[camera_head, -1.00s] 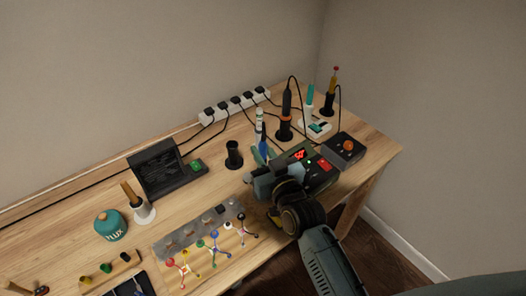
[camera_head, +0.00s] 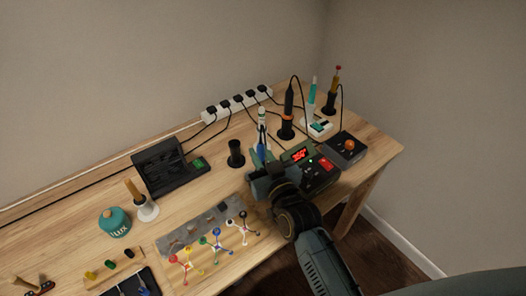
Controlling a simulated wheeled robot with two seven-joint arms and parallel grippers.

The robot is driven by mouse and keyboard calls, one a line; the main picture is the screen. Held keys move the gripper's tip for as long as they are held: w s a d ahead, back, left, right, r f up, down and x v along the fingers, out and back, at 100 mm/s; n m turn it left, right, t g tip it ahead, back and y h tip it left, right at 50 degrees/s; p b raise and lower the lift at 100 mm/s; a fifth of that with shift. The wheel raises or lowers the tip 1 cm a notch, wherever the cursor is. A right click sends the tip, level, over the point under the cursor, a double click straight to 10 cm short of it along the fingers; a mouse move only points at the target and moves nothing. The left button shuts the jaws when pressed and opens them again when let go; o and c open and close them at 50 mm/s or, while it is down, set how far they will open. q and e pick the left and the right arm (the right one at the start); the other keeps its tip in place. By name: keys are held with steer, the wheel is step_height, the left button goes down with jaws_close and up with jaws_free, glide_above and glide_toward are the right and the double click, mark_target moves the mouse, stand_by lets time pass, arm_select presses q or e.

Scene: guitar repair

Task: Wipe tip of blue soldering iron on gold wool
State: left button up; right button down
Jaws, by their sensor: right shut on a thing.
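The tip of the iron is hidden behind the gripper. I cannot make out the gold wool; the gripper and wrist cover that part of the bench. My left gripper is not in view.
A station with a red display (camera_head: 300,155) is close right of the gripper. A black holder (camera_head: 236,154) is left of it. An iron in an orange-ringed stand (camera_head: 287,127) is behind.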

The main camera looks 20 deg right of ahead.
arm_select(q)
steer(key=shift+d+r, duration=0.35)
arm_select(e)
steer(key=shift+w+d, duration=0.1)
steer(key=shift+d, duration=0.25)
arm_select(q)
steer(key=shift+p, duration=0.35)
arm_select(e)
steer(key=shift+d, duration=0.1)
steer(key=shift+w+d, duration=0.15)
steer(key=shift+d, duration=0.2)
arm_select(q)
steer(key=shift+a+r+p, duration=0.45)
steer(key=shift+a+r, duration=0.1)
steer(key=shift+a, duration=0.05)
arm_select(e)
steer(key=shift+w+d, duration=0.1)
steer(key=shift+d, duration=0.15)
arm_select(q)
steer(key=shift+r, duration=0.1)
arm_select(e)
steer(key=shift+a, duration=0.1)
